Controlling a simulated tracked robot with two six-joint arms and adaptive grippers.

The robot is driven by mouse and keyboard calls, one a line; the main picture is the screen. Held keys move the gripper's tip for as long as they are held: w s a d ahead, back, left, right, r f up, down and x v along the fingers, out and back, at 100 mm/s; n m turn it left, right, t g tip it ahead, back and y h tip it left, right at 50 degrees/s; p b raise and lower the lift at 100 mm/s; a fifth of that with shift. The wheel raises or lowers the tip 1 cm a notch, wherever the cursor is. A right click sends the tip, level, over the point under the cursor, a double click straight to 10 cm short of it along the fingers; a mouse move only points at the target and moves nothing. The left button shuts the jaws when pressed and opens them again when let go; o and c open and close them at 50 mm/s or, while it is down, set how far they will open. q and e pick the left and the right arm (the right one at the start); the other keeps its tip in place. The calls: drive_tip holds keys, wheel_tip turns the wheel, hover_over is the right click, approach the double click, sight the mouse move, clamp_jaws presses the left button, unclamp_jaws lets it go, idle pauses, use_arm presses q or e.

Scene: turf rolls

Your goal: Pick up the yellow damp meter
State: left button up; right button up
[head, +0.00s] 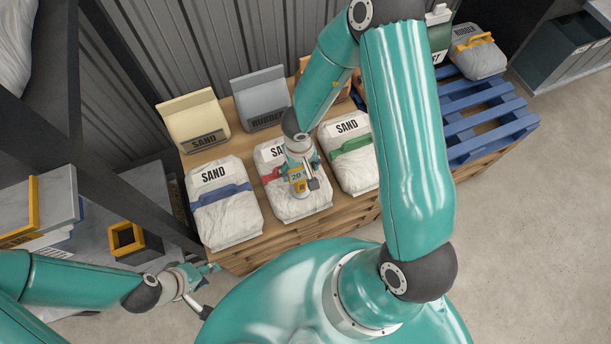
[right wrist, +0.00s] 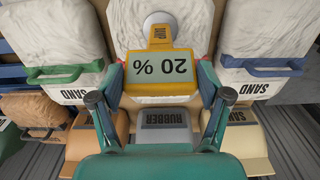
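The yellow damp meter (head: 298,183) is over the middle white sand bag (head: 284,207), the one with the red handle. In the right wrist view the meter (right wrist: 160,87) shows a grey display reading 20 %, upside down. My right gripper (head: 306,174) reaches down to it, and its fingers (right wrist: 161,75) lie close against both sides of the meter, appearing shut on it. Whether the meter still touches the bag is not clear. My left gripper (head: 208,288) is at the lower left, fingers spread and empty, away from the meter.
A sand bag with a blue handle (head: 225,215) and one with a green handle (head: 352,165) flank the middle bag. Behind stand a cream sand bag (head: 194,120) and a grey rubber bag (head: 261,97). A blue pallet (head: 485,122) is at right; floor is clear below it.

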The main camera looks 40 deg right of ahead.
drive_tip(key=c, duration=0.8)
drive_tip(key=shift+r, duration=0.15)
